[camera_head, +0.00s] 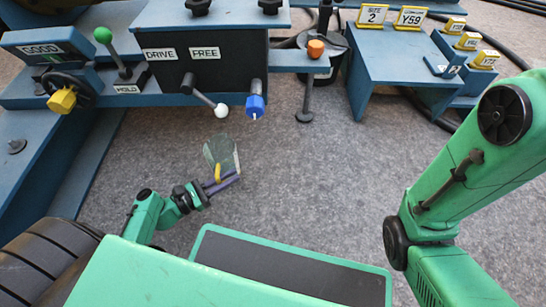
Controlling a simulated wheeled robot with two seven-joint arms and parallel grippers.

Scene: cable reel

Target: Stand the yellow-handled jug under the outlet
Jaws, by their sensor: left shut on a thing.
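The jug (222,150) is clear, greenish glass with a yellow handle (217,172), in the lower middle of the head view. My left gripper (232,180) is shut on the jug at its yellow handle, with its purple fingers pointing right. The jug looks slightly tilted; I cannot tell whether it touches the floor. A blue outlet (255,103) with a pale tip hangs from the blue bench front, above and to the right of the jug in the picture and apart from it. My right arm shows at the right, but its gripper is out of view.
A white-knobbed lever (222,110) sticks out just left of the outlet, close above the jug in the picture. An orange-topped post (315,48) stands to the right. A blue side table (395,55) bears yellow tags. Grey carpet between is clear.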

